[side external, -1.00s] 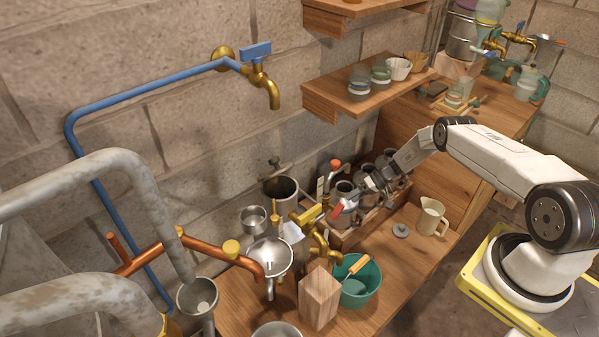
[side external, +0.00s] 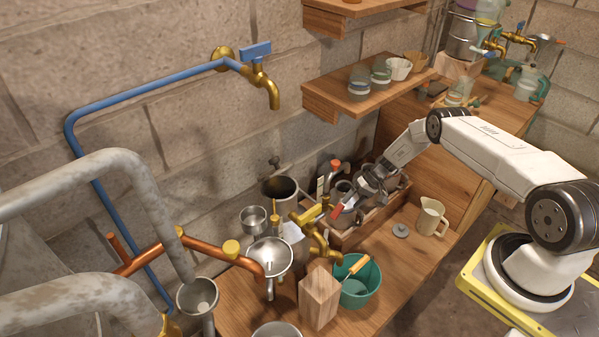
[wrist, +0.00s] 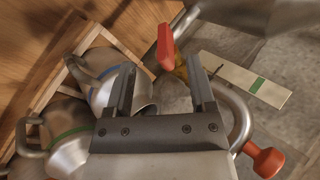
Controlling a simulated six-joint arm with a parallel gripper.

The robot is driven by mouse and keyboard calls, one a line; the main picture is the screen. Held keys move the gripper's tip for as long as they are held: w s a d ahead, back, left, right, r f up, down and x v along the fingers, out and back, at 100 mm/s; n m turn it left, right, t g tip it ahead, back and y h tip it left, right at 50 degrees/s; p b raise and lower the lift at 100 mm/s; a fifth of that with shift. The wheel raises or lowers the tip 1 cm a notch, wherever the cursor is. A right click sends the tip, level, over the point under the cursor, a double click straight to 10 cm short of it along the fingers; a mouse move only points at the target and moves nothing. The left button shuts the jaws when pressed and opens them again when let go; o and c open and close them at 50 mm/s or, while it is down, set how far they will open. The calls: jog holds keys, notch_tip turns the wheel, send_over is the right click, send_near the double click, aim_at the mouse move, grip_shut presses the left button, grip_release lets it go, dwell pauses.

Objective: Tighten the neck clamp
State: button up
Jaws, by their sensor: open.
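A red-tipped lever (side external: 337,211) stands out at the front left end of the wooden crate in the side view. A red handle (wrist: 165,47) shows in the wrist view, ahead of my fingertips and between their lines. I cannot tell for certain which part is the neck clamp. My gripper (wrist: 160,64) is open, with nothing held between its fingers. A can with a blue band (wrist: 108,85) lies beside and partly behind the left finger. In the side view my gripper (side external: 364,186) is over the crate and hides some of its contents.
The wooden crate (side external: 352,237) holds metal cans. A red knob on a bent metal tube (wrist: 263,161) is right of my gripper. A brass tap (side external: 318,238), a teal bucket (side external: 361,283) and a wooden block (side external: 319,297) stand nearby. A beige jug (side external: 431,217) is to the right.

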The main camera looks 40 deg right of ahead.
aim_at(338, 209)
jog(key=shift+w+a+r+m+g+h, duration=0.55)
jog(key=shift+m+h, duration=0.7)
jog(key=shift+m, duration=0.9)
jog(key=shift+w+a+r+m+g+h, duration=0.65)
jog(key=shift+m+h, duration=0.65)
jog(key=shift+m, duration=0.9)
jog(key=shift+w+a+r+m+g+h, duration=0.35)
jog(key=shift+a+m+h, duration=0.7)
jog(key=shift+m, duration=1.1)
jog(key=shift+d, duration=0.25)
jog(key=shift+f, duration=3.8)
grip_shut()
